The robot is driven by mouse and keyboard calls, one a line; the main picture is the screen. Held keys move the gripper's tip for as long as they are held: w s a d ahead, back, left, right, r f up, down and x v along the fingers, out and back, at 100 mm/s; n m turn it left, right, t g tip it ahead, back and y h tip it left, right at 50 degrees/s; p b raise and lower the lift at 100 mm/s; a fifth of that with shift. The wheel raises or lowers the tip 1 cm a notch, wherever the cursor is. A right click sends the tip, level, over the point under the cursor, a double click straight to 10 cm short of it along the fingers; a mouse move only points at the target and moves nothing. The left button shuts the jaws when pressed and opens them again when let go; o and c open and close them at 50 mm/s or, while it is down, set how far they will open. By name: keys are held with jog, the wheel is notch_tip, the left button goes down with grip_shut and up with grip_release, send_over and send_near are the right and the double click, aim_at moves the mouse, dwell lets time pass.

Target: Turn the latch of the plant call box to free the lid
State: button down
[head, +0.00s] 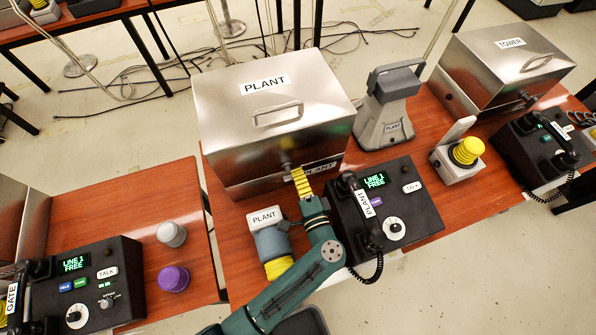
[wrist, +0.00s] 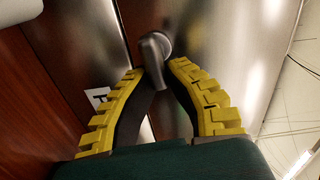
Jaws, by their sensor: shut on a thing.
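The plant call box (head: 225,130) is a brushed-metal box with a PLANT label and a handle on its closed lid (head: 310,88). Its latch (head: 286,164) is a small metal knob with a lever on the front face. My gripper (head: 296,170) reaches up to it, with yellow ribbed fingers. In the wrist view the latch (wrist: 158,44) has a round base and a lever pointing down between the fingertips. My gripper (wrist: 155,66) is shut on the lever there. The lower end of the lever is partly hidden between the fingers.
A PLANT phone (head: 395,205) with handset stands right of my arm. A grey PLANT speaker (head: 388,108) is right of the box. The tower box (head: 500,70) stands further right.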

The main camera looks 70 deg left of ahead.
jog(key=shift+f+m, duration=0.15)
jog(key=shift+m, duration=0.45)
jog(key=shift+p, duration=0.3)
jog(key=c, duration=1)
grip_release()
jog(key=shift+a, duration=0.1)
jog(key=shift+c, duration=0.2)
jog(key=d, duration=1.2)
